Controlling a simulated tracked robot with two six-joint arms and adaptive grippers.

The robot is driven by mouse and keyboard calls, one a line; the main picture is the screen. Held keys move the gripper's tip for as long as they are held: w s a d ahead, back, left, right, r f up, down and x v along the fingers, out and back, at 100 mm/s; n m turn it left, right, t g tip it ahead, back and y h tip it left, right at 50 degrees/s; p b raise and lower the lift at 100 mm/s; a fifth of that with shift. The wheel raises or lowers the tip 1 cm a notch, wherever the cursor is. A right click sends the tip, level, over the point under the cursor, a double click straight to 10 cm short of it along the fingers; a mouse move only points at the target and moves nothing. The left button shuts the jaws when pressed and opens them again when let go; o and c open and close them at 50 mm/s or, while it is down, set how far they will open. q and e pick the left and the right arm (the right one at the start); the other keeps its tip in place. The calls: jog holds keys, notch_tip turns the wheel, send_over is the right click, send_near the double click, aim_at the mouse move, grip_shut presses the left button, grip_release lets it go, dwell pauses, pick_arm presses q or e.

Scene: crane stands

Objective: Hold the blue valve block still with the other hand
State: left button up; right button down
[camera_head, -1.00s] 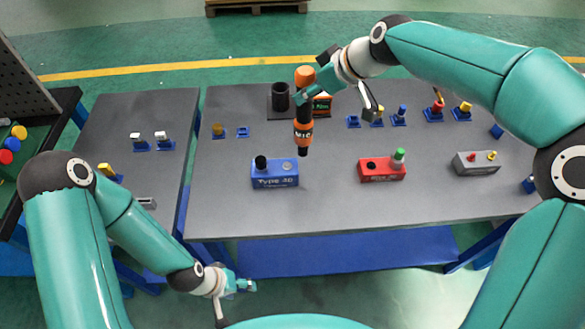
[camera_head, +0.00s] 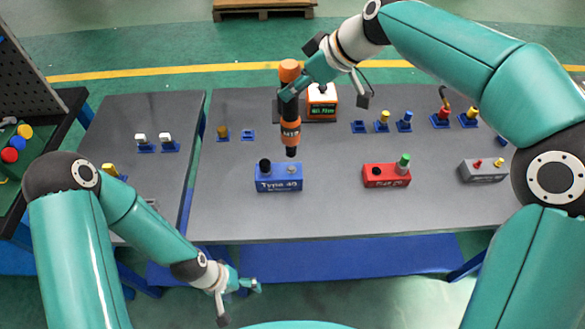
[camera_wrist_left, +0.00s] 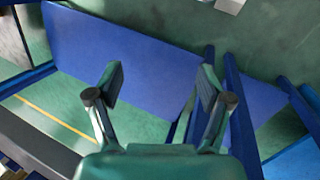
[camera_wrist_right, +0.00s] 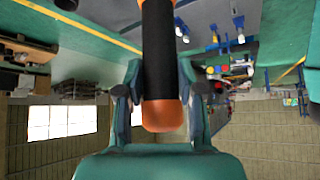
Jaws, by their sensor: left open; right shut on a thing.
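The blue valve block (camera_head: 278,183) sits on the grey table, with a black knob (camera_head: 265,165) and a round silver fitting on top. My right gripper (camera_head: 290,95) is shut on an orange and black screwdriver-like tool (camera_head: 290,132), held upright. Its tip appears above or behind the block, a little right of the black knob; the exact gap is unclear. The tool's orange end also shows between the fingers in the right wrist view (camera_wrist_right: 163,116). My left gripper (camera_head: 250,286) is open and empty, low in front of the table; its spread fingers show in the left wrist view (camera_wrist_left: 160,95).
A red valve block (camera_head: 386,176) and a grey block (camera_head: 482,171) stand to the right. Behind is an orange display unit (camera_head: 321,101). Several small blue holders line the back. A blue shelf (camera_head: 350,256) lies below the table edge, near my left gripper.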

aim_at(258, 178)
pick_arm(q)
jog(key=w+a+r+n+g+h, duration=0.1)
jog(key=w+a+r+g+h, duration=0.1)
jog(key=w+r+g, duration=0.65)
jog(key=w+r+n+t+h, duration=0.1)
jog(key=w+n+t, duration=0.1)
jog(key=w+n, duration=0.1)
jog(key=w+r+n+t+h, duration=0.1)
jog(key=w+r+n, duration=0.1)
jog(key=w+n, duration=0.1)
jog(key=w+r+n+t+h, duration=0.1)
jog(key=w+r+n+t, duration=0.1)
jog(key=w, duration=0.3)
jog(key=shift+w+d+n+t, duration=0.25)
jog(key=shift+d+n+t, duration=0.15)
jog(key=shift+n, duration=0.1)
jog(key=w+r+n+t, duration=0.1)
jog(key=w, duration=0.1)
jog(key=w+n+t+h, duration=0.1)
jog(key=w+n, duration=0.1)
jog(key=w, duration=0.1)
jog(key=w+a+r+n+t+h, duration=0.1)
jog(key=w+n, duration=0.1)
jog(key=w, duration=0.1)
jog(key=shift+a+r, duration=0.1)
jog(key=shift+r, duration=0.25)
jog(key=shift+w+n, duration=0.1)
jog(key=shift+n, duration=0.2)
jog(key=shift+x, duration=4.4)
jog(key=shift+w, duration=0.1)
